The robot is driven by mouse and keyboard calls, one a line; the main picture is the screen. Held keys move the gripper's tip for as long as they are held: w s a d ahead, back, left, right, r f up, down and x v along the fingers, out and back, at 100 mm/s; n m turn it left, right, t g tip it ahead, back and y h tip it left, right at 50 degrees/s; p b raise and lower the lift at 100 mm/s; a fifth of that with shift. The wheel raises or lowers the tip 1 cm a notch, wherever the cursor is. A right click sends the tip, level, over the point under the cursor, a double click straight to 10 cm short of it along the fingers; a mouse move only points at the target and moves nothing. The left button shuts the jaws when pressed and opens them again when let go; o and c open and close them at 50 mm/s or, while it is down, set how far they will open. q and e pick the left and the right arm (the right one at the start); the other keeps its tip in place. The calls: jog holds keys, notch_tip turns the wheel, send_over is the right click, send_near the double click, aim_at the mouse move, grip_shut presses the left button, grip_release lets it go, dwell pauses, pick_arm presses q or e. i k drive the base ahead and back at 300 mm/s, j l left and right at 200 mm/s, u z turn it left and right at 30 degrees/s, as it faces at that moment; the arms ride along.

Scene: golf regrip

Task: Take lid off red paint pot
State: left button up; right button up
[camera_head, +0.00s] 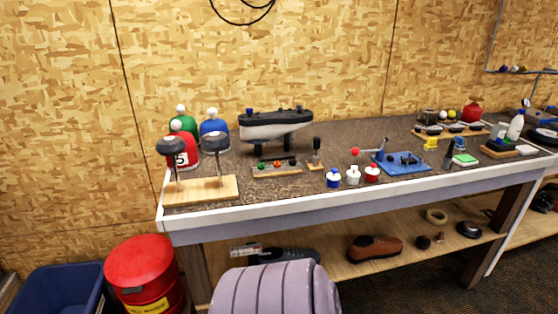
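The red paint pot (372,174) is a small red pot with a pale top, standing near the front edge of the workbench (292,205). It is the rightmost of three small pots in a row. A white pot (352,176) is just left of it, and a blue and white pot (333,180) is left of that. The red pot's lid is too small here to make out clearly. Neither of my grippers is in view.
A blue board (405,162) with small fittings lies right of the red pot. A small red ball (355,152) shows behind the pots. A model boat (275,127) stands at the back. A wooden board (203,191) holding golf clubs is at the left end.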

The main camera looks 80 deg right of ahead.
aim_at(372, 170)
jog(key=z, duration=3.25)
